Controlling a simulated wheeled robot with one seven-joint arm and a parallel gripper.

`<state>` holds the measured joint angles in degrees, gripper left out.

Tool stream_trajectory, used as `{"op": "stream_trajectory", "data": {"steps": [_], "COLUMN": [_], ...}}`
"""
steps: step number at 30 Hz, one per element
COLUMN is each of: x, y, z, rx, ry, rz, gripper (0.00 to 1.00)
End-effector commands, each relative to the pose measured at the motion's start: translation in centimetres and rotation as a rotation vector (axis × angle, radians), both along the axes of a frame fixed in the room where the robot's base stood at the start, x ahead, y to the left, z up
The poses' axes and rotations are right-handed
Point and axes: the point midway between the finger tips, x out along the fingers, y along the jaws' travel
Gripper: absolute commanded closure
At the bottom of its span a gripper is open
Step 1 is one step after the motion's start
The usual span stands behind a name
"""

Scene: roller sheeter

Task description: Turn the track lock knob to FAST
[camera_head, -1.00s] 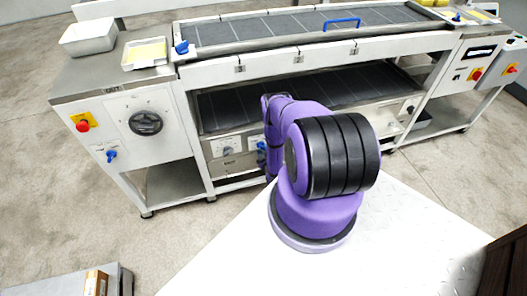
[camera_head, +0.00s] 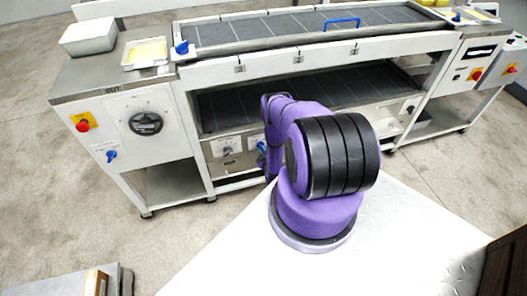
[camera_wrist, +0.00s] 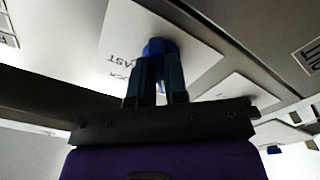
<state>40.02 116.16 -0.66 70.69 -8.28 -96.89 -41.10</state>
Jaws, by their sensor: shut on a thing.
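The blue track lock knob (camera_wrist: 158,46) sits on a pale label plate (camera_wrist: 195,55) in the wrist view. The plate's printing, upside down, reads "FAST" and part of a word like "lock". My gripper (camera_wrist: 160,66) is shut on the knob, with one dark finger on each side. The fingers hide much of the knob, so its exact pointing direction cannot be told. In the head view, a bit of blue (camera_head: 261,146) shows at the lower front panel beside my purple arm, which hides my gripper there.
The sheeter's upper belt (camera_head: 270,27) and lower belt (camera_head: 225,107) lie above the panel. Another knob (camera_head: 227,150) is left of my arm. Open floor lies in front.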

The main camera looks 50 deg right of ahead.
Motion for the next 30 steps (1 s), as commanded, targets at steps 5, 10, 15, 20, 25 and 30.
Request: {"op": "stream_trajectory", "data": {"steps": [5, 10, 15, 20, 25, 30], "x": [-0.02, 0.01, 0.03, 0.05, 0.08, 0.11], "y": [0.08, 0.15, 0.22, 0.27, 0.34, 0.43], "z": [-0.08, -0.13, -0.18, -0.19, -0.21, -0.2], "rx": [0.1, 0.232, 0.37, 0.5, 0.638, 0.775], "ry": [-0.061, -0.14, -0.225, -0.305, -0.39, -0.474], "rz": [0.0, 0.0, 0.0, -0.001, -0.002, -0.002], "gripper": [1.0, 1.0, 1.0, 1.0, 1.0, 1.0]}}
